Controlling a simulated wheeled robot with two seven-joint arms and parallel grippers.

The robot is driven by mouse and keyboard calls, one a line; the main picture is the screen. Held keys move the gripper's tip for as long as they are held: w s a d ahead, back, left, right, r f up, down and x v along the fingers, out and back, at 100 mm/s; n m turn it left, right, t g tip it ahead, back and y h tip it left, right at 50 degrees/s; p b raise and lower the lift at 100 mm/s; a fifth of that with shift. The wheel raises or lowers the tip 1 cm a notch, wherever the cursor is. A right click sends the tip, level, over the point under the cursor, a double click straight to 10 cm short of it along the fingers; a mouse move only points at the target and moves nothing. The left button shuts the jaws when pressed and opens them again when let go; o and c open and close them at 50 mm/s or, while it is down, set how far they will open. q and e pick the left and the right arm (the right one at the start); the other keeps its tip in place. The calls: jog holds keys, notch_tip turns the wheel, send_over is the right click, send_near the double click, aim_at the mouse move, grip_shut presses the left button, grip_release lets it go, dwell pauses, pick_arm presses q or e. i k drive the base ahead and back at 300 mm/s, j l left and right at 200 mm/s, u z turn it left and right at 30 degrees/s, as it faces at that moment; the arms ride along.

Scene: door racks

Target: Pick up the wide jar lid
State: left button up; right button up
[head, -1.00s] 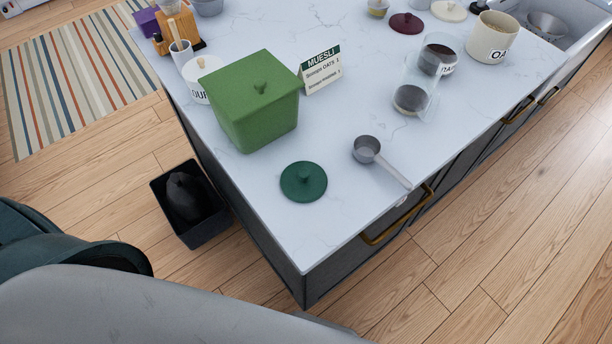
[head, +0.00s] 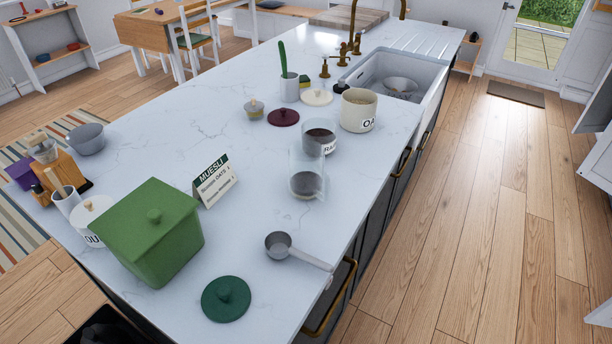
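Several loose lids with knobs lie on the white marble counter (head: 150,118). A round dark green lid (head: 226,299) lies flat near the front end. A dark red lid (head: 283,117) and a cream lid (head: 316,97) lie farther back. The cream lid is beside an open, wide cream jar marked with "OA" (head: 358,110), and matches its colour. No label tells which one is the wide jar lid. Neither of my grippers is in view.
A green lidded box (head: 150,235), a muesli card (head: 214,181), clear jars with dark contents (head: 306,184) and a grey scoop (head: 279,244) stand or lie on the counter. A sink (head: 395,78) is at the back right. Open wooden floor (head: 470,210) lies to the right.

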aim_at(227, 298)
jog(key=l+u, duration=0.2)
jog(key=u, duration=0.5)
jog(key=l+u, duration=0.5)
jog(key=l, duration=0.25)
jog(key=k+l, duration=0.1)
jog(key=l, duration=0.3)
jog(key=l+u, duration=0.1)
jog(key=l, duration=0.25)
jog(key=k+l, duration=0.15)
jog(key=l, duration=0.25)
jog(key=k+l+u, duration=0.1)
jog(key=l, duration=0.25)
